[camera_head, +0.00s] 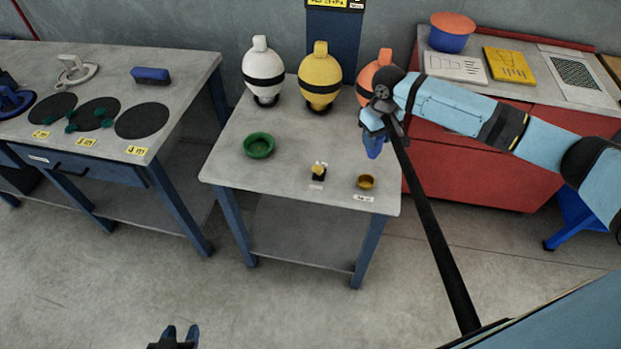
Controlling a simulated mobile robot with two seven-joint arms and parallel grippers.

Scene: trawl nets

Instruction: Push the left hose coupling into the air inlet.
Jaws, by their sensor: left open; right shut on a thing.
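My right gripper (375,122) is above the right side of the middle table (290,178), in front of the orange float. It is shut on a small blue piece (374,148) that points down; I cannot tell for sure that this is the left hose coupling. On the table's front part stand a small yellow-and-black fitting (319,171) and, to its right, a small yellow cup (366,182), each by a label. Which of them is the air inlet I cannot tell. The blue piece is apart from both. My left gripper (178,336) is open and empty, low at the bottom edge.
A white float (262,72), a yellow float (320,78) and an orange float (372,72) stand at the table's back. A green bowl (259,145) is left of the fittings. A long black bar or hose (437,240) runs from the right gripper to the bottom right.

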